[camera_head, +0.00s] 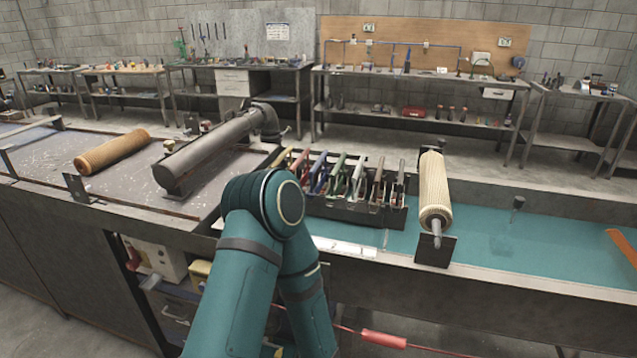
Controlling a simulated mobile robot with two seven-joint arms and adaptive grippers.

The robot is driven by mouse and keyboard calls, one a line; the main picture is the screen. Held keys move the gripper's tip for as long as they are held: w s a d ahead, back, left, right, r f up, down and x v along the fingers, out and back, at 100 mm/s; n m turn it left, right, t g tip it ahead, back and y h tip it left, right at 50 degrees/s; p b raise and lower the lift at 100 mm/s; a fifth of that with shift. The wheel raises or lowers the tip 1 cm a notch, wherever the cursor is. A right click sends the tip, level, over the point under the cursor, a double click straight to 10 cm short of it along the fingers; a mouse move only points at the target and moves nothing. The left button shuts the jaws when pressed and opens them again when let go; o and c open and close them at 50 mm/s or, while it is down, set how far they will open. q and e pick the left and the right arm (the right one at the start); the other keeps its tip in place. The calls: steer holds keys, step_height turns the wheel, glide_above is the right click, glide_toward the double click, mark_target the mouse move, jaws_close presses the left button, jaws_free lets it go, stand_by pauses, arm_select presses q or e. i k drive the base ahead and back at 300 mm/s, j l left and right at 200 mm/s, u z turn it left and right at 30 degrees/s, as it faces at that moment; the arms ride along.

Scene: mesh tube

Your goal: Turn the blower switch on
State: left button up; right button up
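I cannot make out for certain which fitting is the blower switch. A pale box (155,260) with small red and dark fittings is mounted under the left part of the workbench, and a yellow-topped box (200,275) is to its right. One of my teal arms rises from the bottom, bends at the bench edge and goes down again in front of the bench. It hides part of the space under the bench. Neither gripper shows in this view.
A large grey pipe (212,150) and a tan mesh tube (112,151) lie on the left bench. A rack (350,210) of coloured-handled tools stands mid-bench. A ribbed cream tube (434,190) is on a stand to the right. A red-handled rod (384,340) sticks out low in front.

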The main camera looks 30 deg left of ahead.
mark_target(133, 265)
steer(key=u, duration=2.2)
steer(key=z, duration=0.2)
steer(key=i+j+z, duration=0.55)
steer(key=z, duration=0.2)
steer(key=k+j, duration=0.05)
steer(key=j, duration=0.05)
